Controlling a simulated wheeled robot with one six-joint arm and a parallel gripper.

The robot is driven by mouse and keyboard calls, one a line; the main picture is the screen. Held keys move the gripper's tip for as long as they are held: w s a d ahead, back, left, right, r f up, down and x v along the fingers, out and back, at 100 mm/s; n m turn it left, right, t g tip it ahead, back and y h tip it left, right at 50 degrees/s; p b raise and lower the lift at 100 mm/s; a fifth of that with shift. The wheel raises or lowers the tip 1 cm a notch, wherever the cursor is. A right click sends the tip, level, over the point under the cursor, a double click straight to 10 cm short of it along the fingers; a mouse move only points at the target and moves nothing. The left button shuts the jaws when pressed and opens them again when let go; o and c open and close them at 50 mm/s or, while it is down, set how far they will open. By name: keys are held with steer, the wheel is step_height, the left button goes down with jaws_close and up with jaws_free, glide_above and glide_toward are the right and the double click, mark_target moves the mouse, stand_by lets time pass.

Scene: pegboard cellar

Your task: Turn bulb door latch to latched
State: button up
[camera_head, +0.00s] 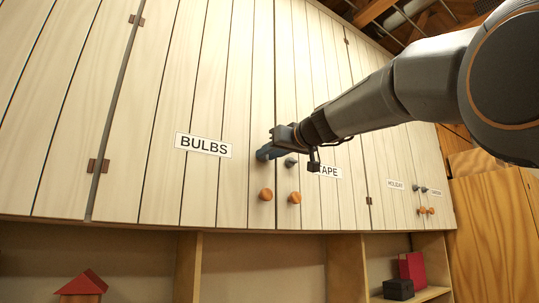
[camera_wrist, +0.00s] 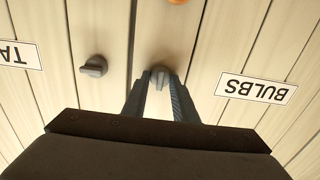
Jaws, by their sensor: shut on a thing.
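The bulb door (camera_head: 205,95) is a pale plank cupboard door with a BULBS label (camera_head: 203,145). Its grey latch (camera_wrist: 160,76) sits near the door's edge, to the label's left in the wrist view. My gripper (camera_head: 268,152) is shut on this latch, with one finger on each side; the wrist view shows the gripper too (camera_wrist: 158,90). The latch's handle looks roughly in line with the planks, though the fingers hide part of it. In the head view the gripper covers most of the latch. An orange knob (camera_head: 266,194) is below it on the door.
The tape door beside it has its own grey latch (camera_wrist: 94,66), turned more across the planks, and an orange knob (camera_head: 294,197). Holiday doors (camera_head: 395,150) stand farther right. Open shelves below hold a red box (camera_head: 412,268), a dark box (camera_head: 398,289) and a red-roofed block (camera_head: 82,284).

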steer(key=shift+f+n+b, duration=0.1)
steer(key=shift+n+b, duration=0.2)
steer(key=shift+b, duration=0.3)
steer(key=n+b, duration=0.4)
steer(key=b, duration=0.3)
steer(key=shift+w+f, duration=0.1)
steer(key=shift+f, duration=0.05)
steer(key=shift+a+n+b, duration=0.1)
steer(key=shift+n+b, duration=3.2)
steer(key=shift+n, duration=3.2)
steer(key=shift+s, duration=0.2)
steer(key=o, duration=1)
